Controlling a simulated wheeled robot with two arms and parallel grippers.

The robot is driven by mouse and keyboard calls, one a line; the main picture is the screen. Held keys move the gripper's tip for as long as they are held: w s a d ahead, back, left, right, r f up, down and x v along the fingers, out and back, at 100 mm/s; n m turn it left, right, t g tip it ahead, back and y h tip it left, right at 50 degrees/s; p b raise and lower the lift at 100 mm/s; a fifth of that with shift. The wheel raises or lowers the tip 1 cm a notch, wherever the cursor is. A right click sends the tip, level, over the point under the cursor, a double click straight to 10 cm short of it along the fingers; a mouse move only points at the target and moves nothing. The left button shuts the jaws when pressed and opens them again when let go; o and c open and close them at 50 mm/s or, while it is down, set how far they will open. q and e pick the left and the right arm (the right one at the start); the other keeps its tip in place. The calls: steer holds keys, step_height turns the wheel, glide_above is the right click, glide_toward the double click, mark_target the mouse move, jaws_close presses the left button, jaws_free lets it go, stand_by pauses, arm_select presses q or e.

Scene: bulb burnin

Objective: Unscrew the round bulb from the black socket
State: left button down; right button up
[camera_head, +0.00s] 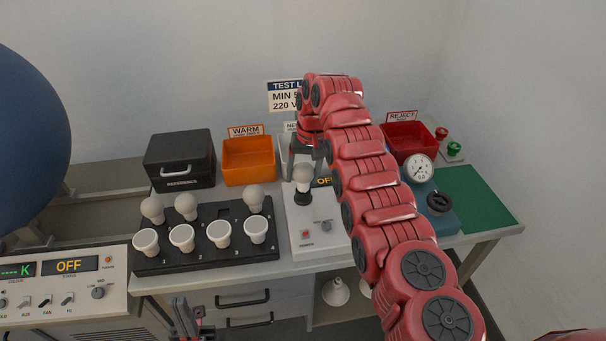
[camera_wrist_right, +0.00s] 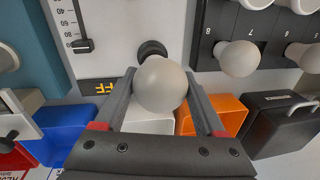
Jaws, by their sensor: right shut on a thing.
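The round bulb (camera_head: 303,174) is white and stands upright over the black socket (camera_head: 303,198) on the white test unit. My right gripper (camera_head: 304,168) reaches down from above with one finger on each side of the bulb, and is shut on it. In the right wrist view the bulb (camera_wrist_right: 160,86) sits between the two fingers, with the black socket (camera_wrist_right: 152,49) just behind it. The threads between bulb and socket are hidden. My left gripper (camera_head: 188,318) is low in the head view, in front of the bench, away from the bulb; its jaws are unclear.
A black rack (camera_head: 205,262) with several bulbs stands left of the test unit (camera_head: 310,242). Behind are a black case (camera_head: 180,160), an orange bin (camera_head: 249,162) and a red reject bin (camera_head: 408,140). A blue gauge unit (camera_head: 440,212) and green mat (camera_head: 475,195) are right.

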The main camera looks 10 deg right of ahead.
steer(key=o, duration=1.3)
steer(key=shift+c, duration=0.2)
steer(key=shift+f, duration=0.1)
